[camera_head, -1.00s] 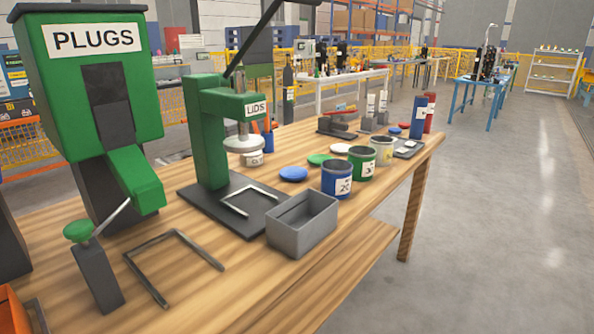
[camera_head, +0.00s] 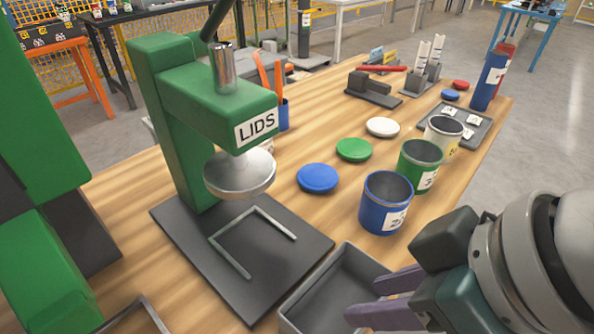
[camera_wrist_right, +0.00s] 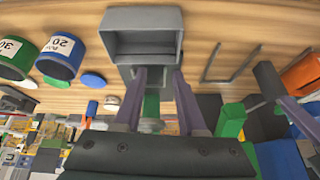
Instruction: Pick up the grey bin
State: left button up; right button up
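The grey bin (camera_head: 302,284) is an open, empty rectangular box at the bottom of the head view, beside the lid press base and partly cut off by the frame. In the right wrist view it shows at the top (camera_wrist_right: 143,19). My right gripper (camera_head: 364,299) has its two purple fingers apart with nothing between them. In the head view the fingertips overlap the bin's right side; in the wrist view the fingers (camera_wrist_right: 158,70) point at its near wall. Contact cannot be told. A purple piece (camera_wrist_right: 298,115) at the wrist view's right edge may be my left gripper's finger.
The green LIDS press (camera_head: 172,130) stands left of the bin. Blue (camera_head: 372,212), green (camera_head: 408,168) and white (camera_head: 437,140) cans stand beyond it, with blue (camera_head: 318,178), green (camera_head: 354,149) and white lids (camera_head: 382,127). A green machine (camera_head: 40,120) fills the left edge.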

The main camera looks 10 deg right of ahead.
jog(key=w+d+f+n+b, duration=0.2)
jog(key=w+f+b, duration=0.2)
jog(key=w+f, duration=0.1)
jog(key=m+g+b, duration=0.1)
jog(key=b, duration=0.1)
send_near(349, 272)
pick_arm(q)
notch_tip(349, 272, down, 8)
jog(key=shift+w+b, duration=0.15)
jog(key=shift+b, duration=0.4)
pick_arm(e)
jog(key=shift+w+a+f+h, duration=0.3)
jog(key=shift+a+f+h, duration=0.05)
jog(key=shift+f+h, duration=0.1)
pick_arm(q)
jog(key=shift+f+b, duration=0.75)
jog(key=shift+f, duration=0.05)
pick_arm(e)
jog(key=x, duration=0.5)
jog(key=shift+s+a+f, duration=0.1)
jog(key=shift+c, duration=0.2)
